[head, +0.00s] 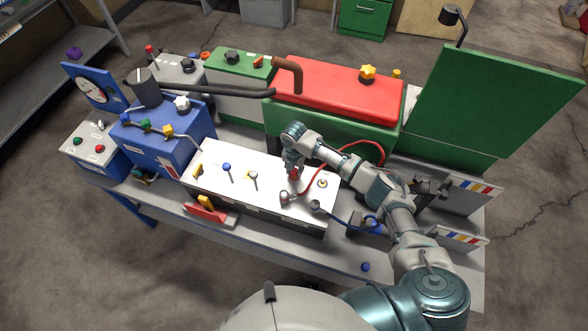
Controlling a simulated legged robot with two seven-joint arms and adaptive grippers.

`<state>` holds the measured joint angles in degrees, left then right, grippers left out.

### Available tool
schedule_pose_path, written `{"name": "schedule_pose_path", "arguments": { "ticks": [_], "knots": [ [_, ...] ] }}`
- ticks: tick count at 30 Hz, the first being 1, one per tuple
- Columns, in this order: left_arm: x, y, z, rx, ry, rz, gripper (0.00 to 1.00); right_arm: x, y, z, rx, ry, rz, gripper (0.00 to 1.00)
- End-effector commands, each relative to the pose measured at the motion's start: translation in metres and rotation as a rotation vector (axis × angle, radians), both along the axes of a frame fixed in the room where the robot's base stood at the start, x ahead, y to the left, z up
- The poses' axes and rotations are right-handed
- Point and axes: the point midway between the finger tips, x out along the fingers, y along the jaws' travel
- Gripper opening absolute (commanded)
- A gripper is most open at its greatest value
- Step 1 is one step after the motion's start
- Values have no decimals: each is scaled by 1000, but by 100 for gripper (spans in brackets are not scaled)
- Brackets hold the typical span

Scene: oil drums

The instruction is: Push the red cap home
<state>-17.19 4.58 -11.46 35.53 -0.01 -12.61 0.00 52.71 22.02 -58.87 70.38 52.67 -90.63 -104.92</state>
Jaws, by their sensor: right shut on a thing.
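The red cap (295,174) is small and stands at the white top panel (265,202) of a box on the bench, right of the panel's middle. My right gripper (294,171) reaches in from the right and points down over it, shut on it. The gripper hides part of the cap, and I cannot tell how far the cap sits in the panel. My left gripper is out of view.
Blue-topped (227,168) and grey-topped (253,175) pegs rise from the panel left of the cap. A round grey plug (284,196) is close in front. Behind stands a red-topped green box (345,90); a large green panel (490,105) rises at the right.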

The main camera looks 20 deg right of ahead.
Motion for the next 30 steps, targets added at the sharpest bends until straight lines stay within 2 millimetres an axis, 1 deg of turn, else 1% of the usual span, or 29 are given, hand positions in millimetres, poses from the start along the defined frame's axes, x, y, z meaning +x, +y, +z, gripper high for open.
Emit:
{"name": "schedule_pose_path", "arguments": {
  "ticks": [8,19,20,21,23,30],
  "knots": [
    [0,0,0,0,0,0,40,0,0,-2,0,0,0,18],
    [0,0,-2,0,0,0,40,0,0,-10,0,1,0,18],
    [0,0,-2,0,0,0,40,0,0,-10,1,1,0,37],
    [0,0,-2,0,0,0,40,0,0,-10,1,1,0,47],
    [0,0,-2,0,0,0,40,0,0,-10,1,1,0,61],
    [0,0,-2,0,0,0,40,0,0,-9,0,0,0,61]
  ]
}}
